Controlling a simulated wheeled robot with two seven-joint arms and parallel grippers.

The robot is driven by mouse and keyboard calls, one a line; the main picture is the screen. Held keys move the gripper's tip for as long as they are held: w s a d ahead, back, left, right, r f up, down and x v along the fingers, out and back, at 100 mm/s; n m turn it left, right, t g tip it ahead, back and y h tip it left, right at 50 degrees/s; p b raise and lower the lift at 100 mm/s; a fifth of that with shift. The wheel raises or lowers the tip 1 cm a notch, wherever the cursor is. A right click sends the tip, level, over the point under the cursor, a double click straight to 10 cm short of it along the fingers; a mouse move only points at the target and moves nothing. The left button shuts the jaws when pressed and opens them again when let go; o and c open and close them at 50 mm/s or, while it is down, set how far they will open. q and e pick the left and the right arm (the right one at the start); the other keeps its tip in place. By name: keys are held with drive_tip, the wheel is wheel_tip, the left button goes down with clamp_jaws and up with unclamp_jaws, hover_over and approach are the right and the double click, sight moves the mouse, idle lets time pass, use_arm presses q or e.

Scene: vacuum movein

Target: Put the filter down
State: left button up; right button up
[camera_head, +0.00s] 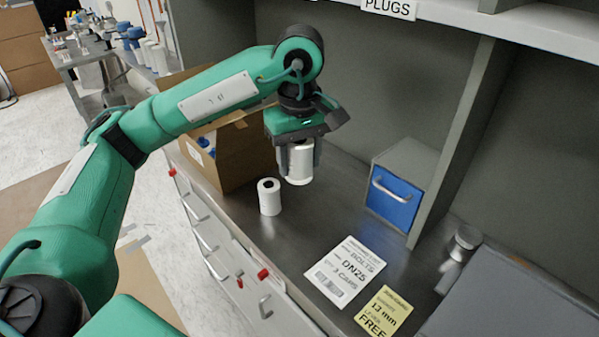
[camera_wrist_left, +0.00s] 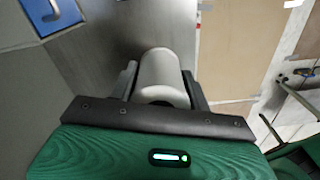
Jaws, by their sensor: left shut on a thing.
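My left gripper (camera_head: 299,160) reaches down from above, shut on a white cylindrical filter (camera_head: 300,169) that is upright between its fingers. The filter also shows in the left wrist view (camera_wrist_left: 163,75), between the two dark fingers. Its lower end is over the metal bench (camera_head: 275,238); I cannot tell whether it touches the surface. A second white cylinder (camera_head: 269,197) with a dark hole in its top stands upright on the bench, left of and nearer than the held filter. My right gripper is not in view.
A cardboard box (camera_head: 243,158) stands open to the left of the gripper. A grey cabinet with a blue drawer (camera_head: 394,199) stands to the right. A white label sheet (camera_head: 345,271) and a yellow one (camera_head: 385,312) lie on the bench. Bench between cylinder and cabinet is clear.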

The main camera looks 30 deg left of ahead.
use_arm(q)
drive_tip(key=shift+r, duration=0.7)
